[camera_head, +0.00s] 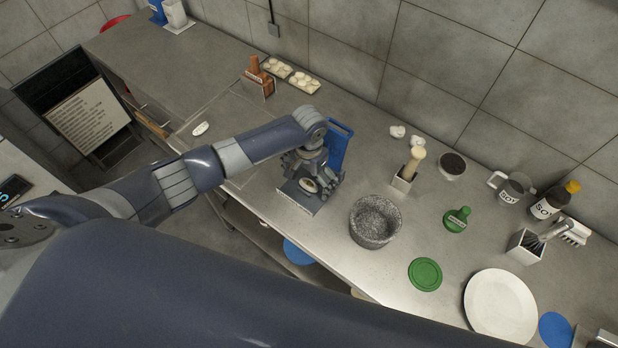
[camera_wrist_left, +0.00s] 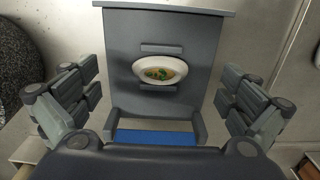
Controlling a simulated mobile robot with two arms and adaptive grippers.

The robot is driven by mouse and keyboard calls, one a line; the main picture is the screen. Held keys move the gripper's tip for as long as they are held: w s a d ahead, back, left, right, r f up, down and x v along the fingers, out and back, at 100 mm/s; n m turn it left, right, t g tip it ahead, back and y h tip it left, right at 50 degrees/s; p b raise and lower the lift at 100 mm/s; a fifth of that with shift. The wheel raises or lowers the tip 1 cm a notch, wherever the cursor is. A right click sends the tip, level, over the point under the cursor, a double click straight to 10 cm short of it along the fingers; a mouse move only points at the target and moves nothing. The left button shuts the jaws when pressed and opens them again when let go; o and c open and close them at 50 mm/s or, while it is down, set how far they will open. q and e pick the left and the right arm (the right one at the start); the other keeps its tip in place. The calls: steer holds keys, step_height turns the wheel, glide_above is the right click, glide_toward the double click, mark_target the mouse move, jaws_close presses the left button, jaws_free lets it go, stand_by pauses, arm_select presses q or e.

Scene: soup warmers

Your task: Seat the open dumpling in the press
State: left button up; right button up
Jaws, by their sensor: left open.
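The press (camera_head: 301,198) stands near the counter's front edge, its grey base flat and its blue upright part (camera_head: 340,147) raised behind. The open dumpling (camera_wrist_left: 160,69), a pale oval wrapper with yellow-orange and green filling, lies face up on the press's grey plate (camera_wrist_left: 125,40). It also shows small in the head view (camera_head: 308,185). My left gripper (camera_head: 313,172) is just above the press, open, with its fingers (camera_wrist_left: 158,88) spread wide on either side of the plate and apart from the dumpling. My right gripper is not in view.
A stone mortar (camera_head: 374,222) stands close right of the press. Further right are a green disc (camera_head: 425,274), a green stamp (camera_head: 457,219) and a white plate (camera_head: 501,305). Trays of dumplings (camera_head: 304,82) sit at the back. A white piece (camera_head: 200,128) lies on the counter left.

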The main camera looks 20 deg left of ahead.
mark_target(309, 182)
arm_select(q)
steer(key=shift+r+p, duration=1.7)
steer(key=shift+r, duration=1.3)
